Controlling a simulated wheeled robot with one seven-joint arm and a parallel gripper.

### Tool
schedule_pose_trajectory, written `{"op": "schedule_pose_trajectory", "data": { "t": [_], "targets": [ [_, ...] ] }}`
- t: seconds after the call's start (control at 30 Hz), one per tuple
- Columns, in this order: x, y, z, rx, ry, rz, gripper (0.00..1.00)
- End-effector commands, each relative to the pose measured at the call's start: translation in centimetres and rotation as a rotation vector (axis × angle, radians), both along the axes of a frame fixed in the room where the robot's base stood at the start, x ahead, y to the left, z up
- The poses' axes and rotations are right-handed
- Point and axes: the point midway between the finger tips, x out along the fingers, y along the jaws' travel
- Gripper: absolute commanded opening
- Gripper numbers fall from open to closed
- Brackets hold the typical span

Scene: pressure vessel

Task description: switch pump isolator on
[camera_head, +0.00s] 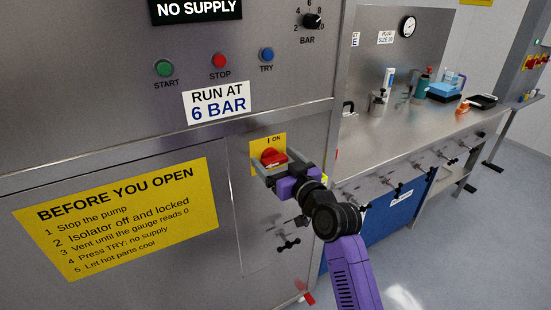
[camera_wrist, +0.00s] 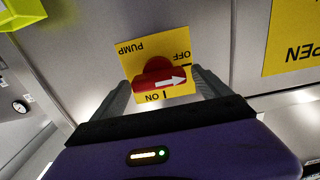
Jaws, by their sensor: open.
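The pump isolator is a red rotary handle (camera_head: 271,157) on a yellow plate (camera_head: 256,143) on the grey cabinet front. In the head view "I ON" is at the plate's top. In the wrist view the plate is inverted; the red handle (camera_wrist: 158,76) lies crosswise and its white arrow points right, toward the OFF side, not at the ON mark below it. My gripper (camera_head: 272,168) is open in front of the plate, one finger on each side of the handle. In the wrist view gaps show between handle and fingers, though contact at the right end is unclear.
A "NO SUPPLY" display (camera_head: 197,10), START, STOP and TRY buttons (camera_head: 220,60) and a "RUN AT 6 BAR" sign (camera_head: 217,102) are above. A yellow instruction sign (camera_head: 120,218) is left. A metal bench (camera_head: 440,125) with bottles stands right. Small black latches (camera_head: 288,245) are below.

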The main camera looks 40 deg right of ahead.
Motion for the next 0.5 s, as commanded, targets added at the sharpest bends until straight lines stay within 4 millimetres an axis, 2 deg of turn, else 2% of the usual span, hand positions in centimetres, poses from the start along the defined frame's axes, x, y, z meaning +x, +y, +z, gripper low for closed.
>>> {"op": "schedule_pose_trajectory", "data": {
  "t": [0.27,0.5],
  "targets": [
    [0.15,-0.03,-0.03,-0.001,0.0,0.0,0.87],
    [0.13,-0.03,-0.04,-0.001,0.0,0.0,0.4]
  ]
}}
